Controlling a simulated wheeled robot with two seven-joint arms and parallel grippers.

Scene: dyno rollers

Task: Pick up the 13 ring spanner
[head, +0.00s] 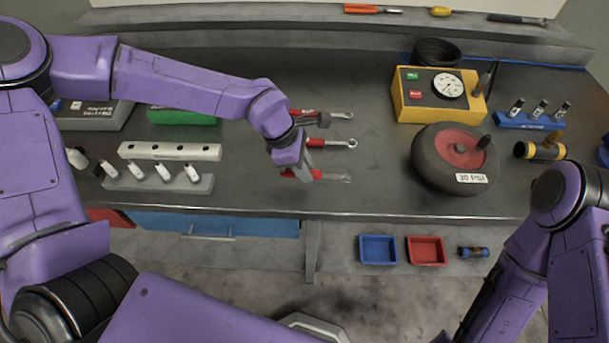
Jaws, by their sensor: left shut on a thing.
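Three spanners with red grips and steel ends lie in a column on the grey bench: a far one (342,115), a middle one (342,143) and a near one (334,178). The size marks are too small to read, so I cannot tell which is the 13. My left gripper (309,174) points down at the near spanner and is shut on its red grip. The fingers hide part of that grip. I cannot tell whether it is clear of the bench. My right arm shows at the right, but its gripper is out of view.
A dark roller wheel (433,167) with a red hub and a yellow gauge box (408,105) stand to the right. A pale block with holes (170,151) and a rack of white-capped pieces (158,183) lie left. Blue (378,262) and red trays (426,263) sit below the bench edge.

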